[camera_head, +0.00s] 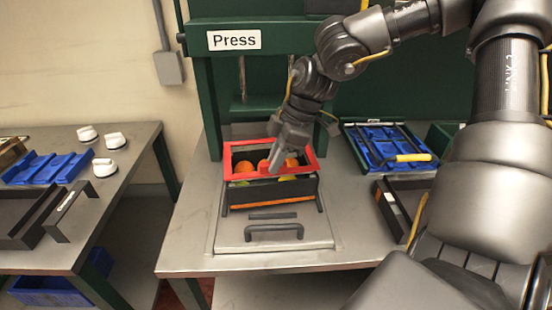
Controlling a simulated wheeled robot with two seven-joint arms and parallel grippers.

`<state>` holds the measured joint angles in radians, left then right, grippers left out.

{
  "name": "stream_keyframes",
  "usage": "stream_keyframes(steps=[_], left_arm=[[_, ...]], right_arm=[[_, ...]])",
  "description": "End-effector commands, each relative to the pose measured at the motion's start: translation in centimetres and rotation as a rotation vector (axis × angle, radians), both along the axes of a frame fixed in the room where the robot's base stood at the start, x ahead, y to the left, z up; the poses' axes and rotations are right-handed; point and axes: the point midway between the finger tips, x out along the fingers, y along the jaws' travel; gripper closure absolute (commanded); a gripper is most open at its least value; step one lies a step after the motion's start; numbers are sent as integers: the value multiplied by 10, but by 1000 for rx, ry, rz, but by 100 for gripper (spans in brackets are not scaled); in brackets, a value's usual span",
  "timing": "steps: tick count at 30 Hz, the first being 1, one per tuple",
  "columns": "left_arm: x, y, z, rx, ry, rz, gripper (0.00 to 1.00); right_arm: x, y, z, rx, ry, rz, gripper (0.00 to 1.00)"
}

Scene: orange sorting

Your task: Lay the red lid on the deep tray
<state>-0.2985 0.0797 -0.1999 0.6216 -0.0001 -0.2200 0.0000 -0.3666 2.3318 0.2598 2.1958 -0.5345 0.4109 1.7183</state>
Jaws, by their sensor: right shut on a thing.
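The red lid (311,157), an open rectangular frame, is level over the deep tray (268,192). I cannot tell whether it touches the tray's rim or is slightly above it. The deep tray is dark and stands on the press table, with oranges (245,167) and some yellow-green fruit showing through the lid. My right gripper (277,163) reaches down from above and is shut on the red lid; its fingertips and the grip point are partly hidden. My left gripper is not in view.
The green press (205,90) with its "Press" sign stands behind the tray. A metal plate with a dark handle (274,230) lies in front. A blue tray with a yellow handle (385,145) is at right. The left table (110,165) holds blue trays and white knobs.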

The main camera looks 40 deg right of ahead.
Motion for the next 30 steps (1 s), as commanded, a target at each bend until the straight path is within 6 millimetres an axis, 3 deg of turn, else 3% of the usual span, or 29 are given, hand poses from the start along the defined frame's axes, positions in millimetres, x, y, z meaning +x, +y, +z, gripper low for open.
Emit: stream_keyframes(steps=[13,14,19,30], left_arm=[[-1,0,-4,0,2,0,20],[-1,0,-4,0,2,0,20],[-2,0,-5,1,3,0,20],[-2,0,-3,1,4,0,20]], right_arm=[[2,1,-1,1,-1,1,100],[2,1,-1,1,-1,1,83],[2,1,0,1,-1,1,61],[2,0,2,0,-1,0,59]])
